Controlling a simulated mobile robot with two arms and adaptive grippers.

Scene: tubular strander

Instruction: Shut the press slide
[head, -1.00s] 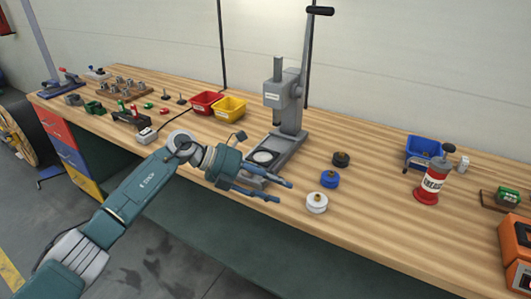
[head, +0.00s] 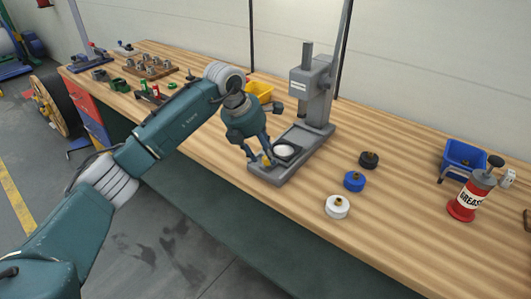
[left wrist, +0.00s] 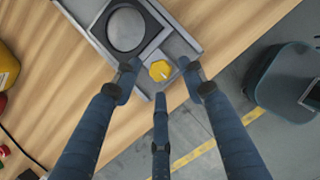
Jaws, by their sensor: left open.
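The grey bench press (head: 314,95) stands on the wooden bench, its ram head above its base. The press slide (head: 299,147), a dark square carrier with a pale round disc, sits toward the front part of the base. It also shows at the top of the left wrist view (left wrist: 97,28). A yellow knob (left wrist: 161,69) is at the slide's front. My left gripper (head: 257,160) points down at the front of the press. In the left wrist view its open fingers (left wrist: 160,84) are spread around the knob; contact cannot be told. My right gripper is out of view.
Black (head: 369,160), blue (head: 354,181) and white (head: 337,207) round pieces lie right of the press. A blue bin (head: 464,158) and a red grease can (head: 467,201) stand farther right. A yellow bin (head: 259,91) is behind my arm. The front bench edge is close to the press base.

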